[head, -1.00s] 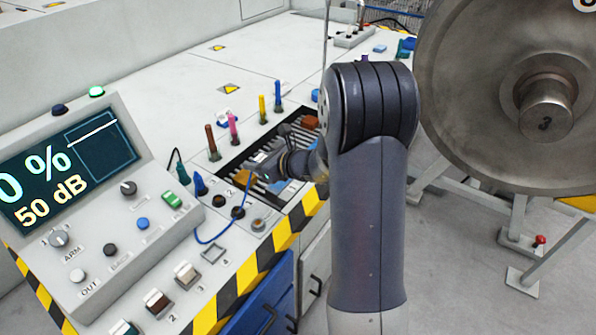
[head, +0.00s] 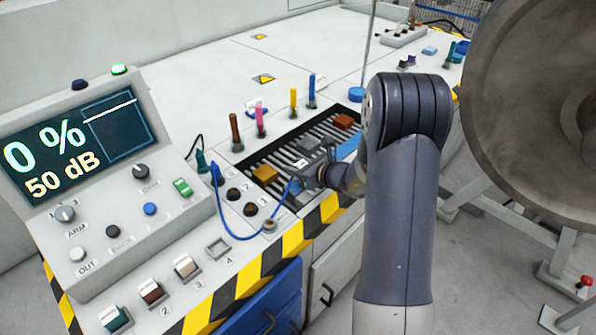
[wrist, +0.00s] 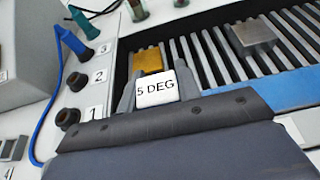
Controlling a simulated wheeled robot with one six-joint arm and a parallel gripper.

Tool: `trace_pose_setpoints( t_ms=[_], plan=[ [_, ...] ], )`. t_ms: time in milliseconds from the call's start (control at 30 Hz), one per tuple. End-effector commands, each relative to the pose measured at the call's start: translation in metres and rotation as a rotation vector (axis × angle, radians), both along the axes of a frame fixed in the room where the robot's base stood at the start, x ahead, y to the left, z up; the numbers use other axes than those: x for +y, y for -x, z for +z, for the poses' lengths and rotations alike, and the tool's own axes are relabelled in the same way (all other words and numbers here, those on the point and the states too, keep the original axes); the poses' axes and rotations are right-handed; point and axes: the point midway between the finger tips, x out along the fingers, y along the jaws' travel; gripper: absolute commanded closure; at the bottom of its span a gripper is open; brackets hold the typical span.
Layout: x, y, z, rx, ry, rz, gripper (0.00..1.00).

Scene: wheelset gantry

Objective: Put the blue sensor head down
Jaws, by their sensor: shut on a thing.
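My gripper (wrist: 157,76) is shut on a block with a white face marked "5 DEG" (wrist: 156,92), the sensor head; no blue shows on that face. In the head view the gripper (head: 297,172) is over the front edge of the slatted tray (head: 284,178), and a blue cable (head: 240,238) runs from a console plug up to it. In the wrist view a gold block (wrist: 149,60) sits on the slats just beyond the fingers, and a grey block (wrist: 252,36) lies farther right. The head's underside and its height above the slats are hidden.
A brown block (head: 344,121) is on the tray's far end. Several coloured pens (head: 293,102) stand along its back edge. The console screen (head: 75,145) stands at left, with sockets (head: 250,209) beside the tray. A large steel wheel (head: 535,110) stands at right.

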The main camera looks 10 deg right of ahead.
Motion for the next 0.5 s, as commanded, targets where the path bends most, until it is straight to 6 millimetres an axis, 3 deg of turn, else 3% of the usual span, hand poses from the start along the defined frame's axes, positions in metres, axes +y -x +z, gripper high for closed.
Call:
trace_pose_setpoints(
  t_ms=[100, 500],
  plan=[
    [-0.0002, -0.0002, -0.0125, 0.000, 0.000, -0.001, 0.93],
    [-0.0001, -0.0003, -0.0172, -0.002, 0.001, -0.001, 0.93]
  ],
)
